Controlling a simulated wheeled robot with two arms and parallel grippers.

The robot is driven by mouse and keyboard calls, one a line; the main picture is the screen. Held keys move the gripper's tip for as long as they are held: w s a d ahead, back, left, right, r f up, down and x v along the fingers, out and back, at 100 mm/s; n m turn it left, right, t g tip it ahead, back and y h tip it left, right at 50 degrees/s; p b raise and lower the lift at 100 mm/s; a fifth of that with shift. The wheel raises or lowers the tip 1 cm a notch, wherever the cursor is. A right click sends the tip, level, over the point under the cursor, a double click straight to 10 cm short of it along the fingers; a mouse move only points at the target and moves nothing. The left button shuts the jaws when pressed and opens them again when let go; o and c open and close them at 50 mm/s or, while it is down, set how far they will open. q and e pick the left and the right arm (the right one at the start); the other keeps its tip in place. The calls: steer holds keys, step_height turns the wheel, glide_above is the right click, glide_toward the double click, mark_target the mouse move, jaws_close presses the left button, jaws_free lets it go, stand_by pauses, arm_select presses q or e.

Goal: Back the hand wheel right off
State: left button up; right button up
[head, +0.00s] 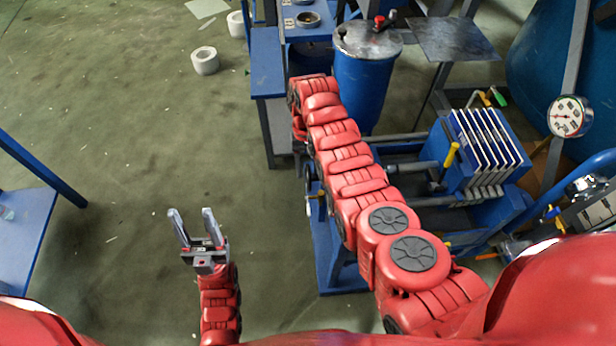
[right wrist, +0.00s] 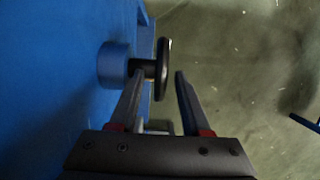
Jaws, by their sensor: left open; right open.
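The black hand wheel (right wrist: 163,68) shows nearly edge-on in the right wrist view. Its short dark hub runs left to a round blue boss (right wrist: 113,64) on a blue body (right wrist: 60,75). My right gripper (right wrist: 159,77) is open, with one fingertip on either side of the wheel's rim in the picture. I cannot tell whether either finger touches it. In the head view I cannot make out the wheel or the right gripper; my right arm covers that area. My left gripper (head: 190,214) is open and empty above the bare floor, far from the wheel.
A blue drum (head: 362,92) with a grey lid stands beyond my right arm. A blue machine with a stack of white-edged plates (head: 487,147) and a round gauge (head: 570,116) are at right. A blue bench (head: 22,235) is at far left. Floor between is clear.

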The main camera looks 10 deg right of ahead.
steer(key=v, duration=0.8)
steer(key=b+v, duration=0.2)
steer(key=v, duration=0.3)
steer(key=shift+w+r, duration=0.1)
steer(key=shift+r, duration=0.25)
